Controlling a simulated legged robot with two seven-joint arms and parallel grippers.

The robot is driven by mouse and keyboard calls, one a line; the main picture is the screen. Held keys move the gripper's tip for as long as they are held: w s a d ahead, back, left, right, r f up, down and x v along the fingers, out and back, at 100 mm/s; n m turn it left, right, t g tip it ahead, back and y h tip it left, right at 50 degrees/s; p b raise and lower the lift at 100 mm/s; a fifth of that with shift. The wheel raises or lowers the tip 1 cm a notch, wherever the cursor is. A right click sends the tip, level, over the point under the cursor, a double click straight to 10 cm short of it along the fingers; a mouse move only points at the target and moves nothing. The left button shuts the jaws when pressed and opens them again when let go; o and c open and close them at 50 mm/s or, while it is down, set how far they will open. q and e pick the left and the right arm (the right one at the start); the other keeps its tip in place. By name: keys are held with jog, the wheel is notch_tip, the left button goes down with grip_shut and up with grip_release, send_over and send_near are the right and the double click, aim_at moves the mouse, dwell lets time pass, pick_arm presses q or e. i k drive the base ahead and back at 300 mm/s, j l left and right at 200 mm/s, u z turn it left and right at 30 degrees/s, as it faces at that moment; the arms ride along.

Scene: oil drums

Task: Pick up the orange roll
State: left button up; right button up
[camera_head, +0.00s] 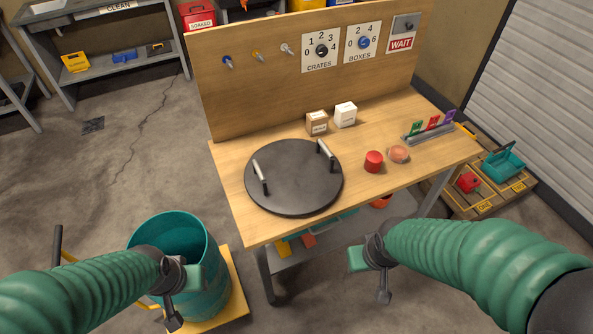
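A pale orange, round roll-like item (398,154) lies on the wooden workbench (400,180), towards its right side. A red round item (373,161) sits just left of it, close by. My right gripper (370,272) is in front of the bench's front edge, below and left of the orange item and well apart from it. My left gripper (184,296) is at the lower left, over the teal drum (205,296). I see nothing held in either gripper. Their fingers are too unclear to tell open from shut.
A large black lid (293,180) with two handles covers the bench's left part. Two small boxes, brown (316,123) and white (345,114), stand behind. A rack with coloured tags (430,132) is at the right. A board (260,90) closes the back. Crates (485,190) stand right.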

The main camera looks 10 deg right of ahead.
aim_at(398, 154)
jog(key=z, duration=0.25)
jog(key=i+l+z, duration=0.25)
jog(key=z, duration=0.25)
jog(key=i+l+z, duration=0.15)
jog(key=z, duration=0.3)
jog(key=i+z, duration=0.5)
jog(key=i+j, duration=0.1)
jog(key=i, duration=0.4)
